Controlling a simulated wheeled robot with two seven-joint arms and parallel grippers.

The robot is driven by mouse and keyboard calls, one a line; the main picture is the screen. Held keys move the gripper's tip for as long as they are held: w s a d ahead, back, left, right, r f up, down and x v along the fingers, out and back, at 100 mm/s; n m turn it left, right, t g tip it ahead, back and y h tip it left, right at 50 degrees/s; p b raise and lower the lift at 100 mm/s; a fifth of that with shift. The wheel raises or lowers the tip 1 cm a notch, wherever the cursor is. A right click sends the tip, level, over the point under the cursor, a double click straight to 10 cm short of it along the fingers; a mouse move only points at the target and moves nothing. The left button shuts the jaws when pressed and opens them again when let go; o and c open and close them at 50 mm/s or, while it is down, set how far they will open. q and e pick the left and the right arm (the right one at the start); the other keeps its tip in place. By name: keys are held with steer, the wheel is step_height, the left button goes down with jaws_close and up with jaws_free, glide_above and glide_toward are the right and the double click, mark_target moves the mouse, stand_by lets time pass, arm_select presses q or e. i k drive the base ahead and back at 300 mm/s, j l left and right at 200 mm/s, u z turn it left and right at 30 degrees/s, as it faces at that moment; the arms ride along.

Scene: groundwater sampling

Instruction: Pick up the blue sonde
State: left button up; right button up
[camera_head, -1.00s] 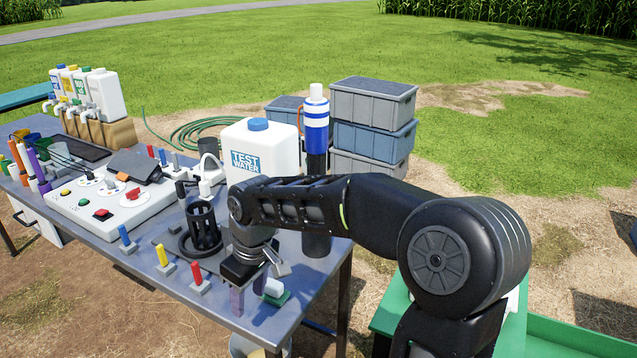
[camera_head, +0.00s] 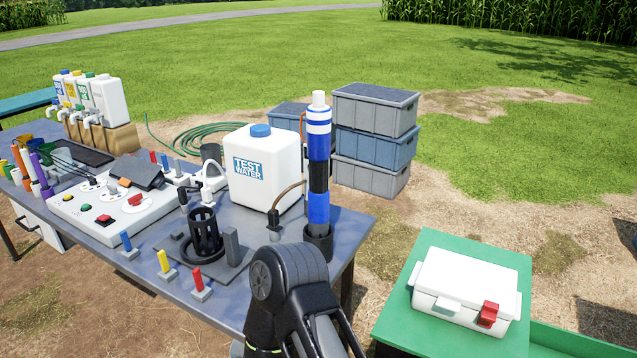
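The blue sonde (camera_head: 319,208) is a tall upright cylinder with blue, white and black bands and a white top. It stands in a dark round holder (camera_head: 319,242) at the right end of the metal table. One of my arms rises from the bottom edge of the picture, in front of the table and just left of and below the sonde. It does not visibly touch the sonde. No fingertips of either gripper can be seen.
A white test water jug (camera_head: 262,172) stands left of the sonde. A black cage-like cup (camera_head: 205,233) and several small coloured pegs stand nearer the front. A white case (camera_head: 465,288) lies on a green surface (camera_head: 425,262) at right. Grey and blue crates (camera_head: 375,108) are stacked behind.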

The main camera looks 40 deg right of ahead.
mark_target(317, 121)
steer(key=j+z, duration=0.1)
steer(key=z, duration=1.5)
steer(key=i+j, duration=0.05)
